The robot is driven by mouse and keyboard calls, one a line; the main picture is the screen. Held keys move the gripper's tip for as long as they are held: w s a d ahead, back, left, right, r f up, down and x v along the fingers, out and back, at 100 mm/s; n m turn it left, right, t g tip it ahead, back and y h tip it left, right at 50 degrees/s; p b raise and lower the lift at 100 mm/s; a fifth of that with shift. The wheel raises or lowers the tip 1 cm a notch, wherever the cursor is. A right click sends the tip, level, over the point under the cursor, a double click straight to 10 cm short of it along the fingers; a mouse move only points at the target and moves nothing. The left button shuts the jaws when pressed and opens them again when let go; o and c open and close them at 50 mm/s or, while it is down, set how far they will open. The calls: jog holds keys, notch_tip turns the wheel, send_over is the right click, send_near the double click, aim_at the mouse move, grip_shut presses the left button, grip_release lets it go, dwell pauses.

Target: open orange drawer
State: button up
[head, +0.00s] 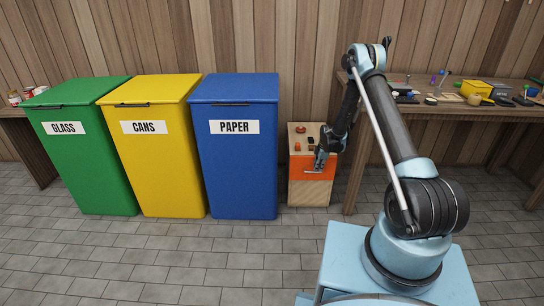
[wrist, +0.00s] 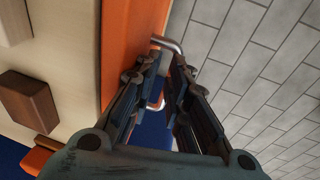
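The orange drawer (head: 299,169) forms the upper front of a small wooden cabinet; it looks closed. Its orange front (wrist: 117,42) also shows in the wrist view. A metal bar handle (wrist: 166,42) sticks out from that front, and it shows as a small light bar in the head view (head: 313,172). My gripper (wrist: 168,62) is at the handle with its fingers apart. The handle's bends show above and between the fingers, while its outer bar is mostly hidden behind the right finger. I cannot tell whether the fingers touch it.
Small blocks, including a brown one (wrist: 28,100), lie on the cabinet's top. A blue PAPER bin (head: 237,165) stands close to the cabinet's left. A workbench (head: 440,110) with tools is at the right. The tiled floor (head: 200,260) in front is clear.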

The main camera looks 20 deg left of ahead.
jog(key=s+a+r+n, duration=0.1)
jog(key=s+a, duration=0.4)
jog(key=a, duration=0.4)
notch_tip(320, 180, up, 18)
jog(key=s, duration=0.2)
jog(key=shift+s+d+r, duration=0.2)
jog(key=shift+s+d, duration=0.05)
jog(key=shift+d, duration=0.1)
dwell(1.4)
dwell(0.5)
notch_tip(320, 180, up, 12)
jog(key=s+d, duration=0.1)
jog(key=d, duration=0.1)
jog(key=shift+s+f, duration=0.2)
dwell(0.4)
